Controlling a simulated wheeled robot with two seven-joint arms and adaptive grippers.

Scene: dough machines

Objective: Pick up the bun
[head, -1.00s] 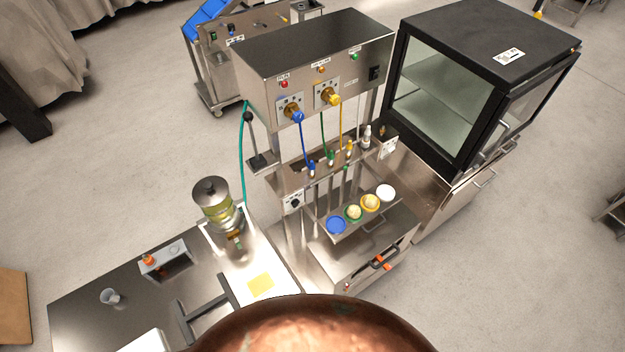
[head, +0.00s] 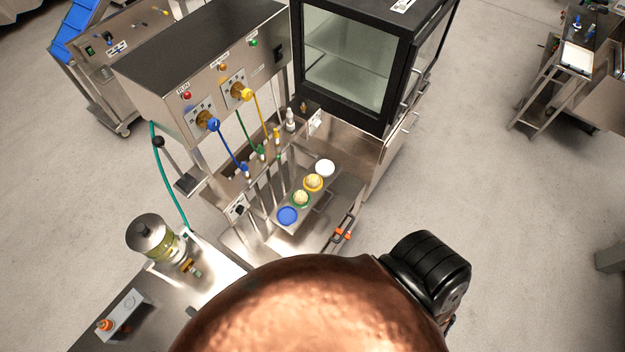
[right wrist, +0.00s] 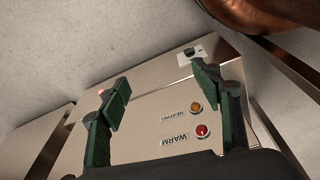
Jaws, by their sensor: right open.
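Two pale round buns sit on a metal shelf (head: 318,205) of the dough machine in the head view. Behind the fingers is a steel panel (right wrist: 150,118) marked WARM and HEATING, with a red and an amber light. No bun shows in the right wrist view. My left gripper is not in view.
A blue disc (head: 287,215) and a white disc (head: 325,168) flank the buns. A glass-doored cabinet (head: 350,60) stands behind. A large hammered copper surface (head: 310,310) hides the bottom of the head view. Open floor (head: 480,190) lies to the right.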

